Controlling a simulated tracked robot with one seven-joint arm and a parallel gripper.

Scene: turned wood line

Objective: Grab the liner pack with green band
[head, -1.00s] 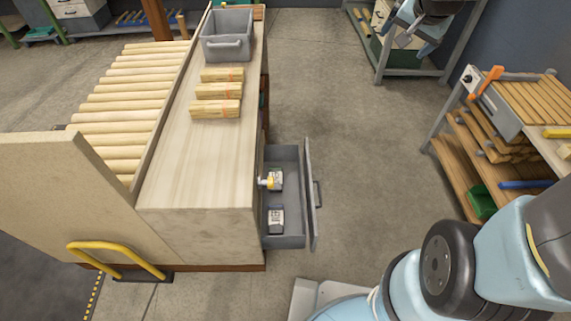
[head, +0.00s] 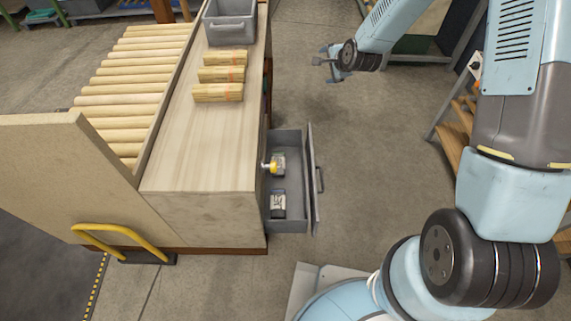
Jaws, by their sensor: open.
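I cannot make out a green band on any pack. Several pale wood bundles with faint reddish bands lie in a row on the bench top, the nearest bundle (head: 218,93) at its right side. An open grey drawer (head: 290,139) under the bench holds two small items. One is a grey item with a yellow part (head: 279,160); the other is a dark and whitish item (head: 278,205) nearer me. Their bands, if any, are too small to tell. My gripper (head: 322,63) is open and empty, right of the bench and beyond the drawer, apart from everything.
A grey bin (head: 230,27) stands at the bench's far end. Wooden rollers (head: 130,85) run along the bench's left side. A yellow rail (head: 118,232) stands at the front left. The drawer front (head: 315,180) juts into the aisle. Floor right of it is clear.

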